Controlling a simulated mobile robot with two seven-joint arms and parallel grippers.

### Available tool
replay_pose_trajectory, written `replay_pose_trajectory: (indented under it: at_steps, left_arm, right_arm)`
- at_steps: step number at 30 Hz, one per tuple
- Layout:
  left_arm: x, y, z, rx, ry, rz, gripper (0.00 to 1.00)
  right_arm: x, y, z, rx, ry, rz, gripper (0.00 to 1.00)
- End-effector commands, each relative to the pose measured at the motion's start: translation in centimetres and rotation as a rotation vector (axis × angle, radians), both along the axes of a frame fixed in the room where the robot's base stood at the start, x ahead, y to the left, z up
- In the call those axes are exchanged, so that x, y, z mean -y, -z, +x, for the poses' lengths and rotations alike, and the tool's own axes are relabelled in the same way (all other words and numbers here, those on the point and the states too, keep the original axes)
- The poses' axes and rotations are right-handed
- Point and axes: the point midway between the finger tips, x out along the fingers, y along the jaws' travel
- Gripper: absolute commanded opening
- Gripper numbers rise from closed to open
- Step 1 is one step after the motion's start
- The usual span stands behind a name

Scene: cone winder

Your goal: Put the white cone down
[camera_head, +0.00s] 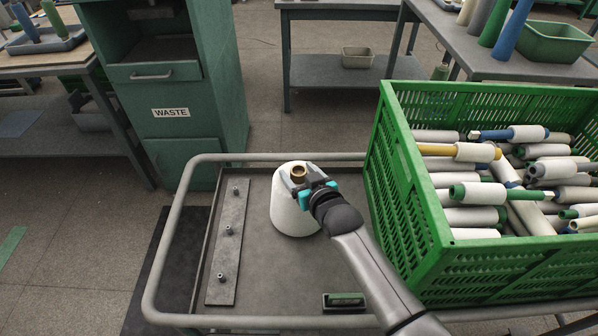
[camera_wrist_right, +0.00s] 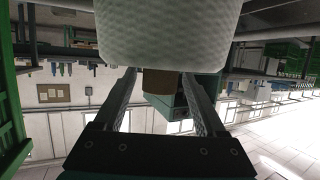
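The white cone (camera_head: 296,212) is upright over the left part of the cart tray, its brown tube end (camera_head: 298,172) pointing up. My right gripper (camera_head: 300,181) is at the cone's top, with its fingers on either side of the tube end, and appears shut on it. In the right wrist view the cone (camera_wrist_right: 170,35) fills the top middle, and the brown tube (camera_wrist_right: 160,82) sits between the two fingers. I cannot tell whether the cone's base touches the tray. My left gripper is not in view.
The cart tray (camera_head: 262,285) has a raised rail around it and a plate with several pegs (camera_head: 229,240) on the left. A green crate (camera_head: 415,215) full of spools stands on the right. A small dark green-topped item (camera_head: 345,300) lies in front. A green waste cabinet (camera_head: 180,130) stands behind.

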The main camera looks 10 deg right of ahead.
Motion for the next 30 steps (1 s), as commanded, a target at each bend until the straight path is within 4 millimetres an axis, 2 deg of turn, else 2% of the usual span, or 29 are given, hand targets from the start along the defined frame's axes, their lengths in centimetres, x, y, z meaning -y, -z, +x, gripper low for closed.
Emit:
replay_pose_trajectory:
  at_steps: [11,14,22,30]
  left_arm:
    - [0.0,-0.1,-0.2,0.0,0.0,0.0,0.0]
    - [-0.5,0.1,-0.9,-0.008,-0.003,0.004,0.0]
    - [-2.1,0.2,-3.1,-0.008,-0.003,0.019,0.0]
    - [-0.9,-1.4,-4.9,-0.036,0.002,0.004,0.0]
  right_arm:
    - [0.0,-0.3,0.0,0.001,0.0,0.0,0.77]
    - [0.1,-0.5,-0.6,-0.001,0.0,0.0,0.77]
    - [0.6,-1.5,-3.0,-0.001,0.0,0.0,0.77]
    - [1.5,-3.2,-7.6,-0.003,0.001,-0.001,0.77]
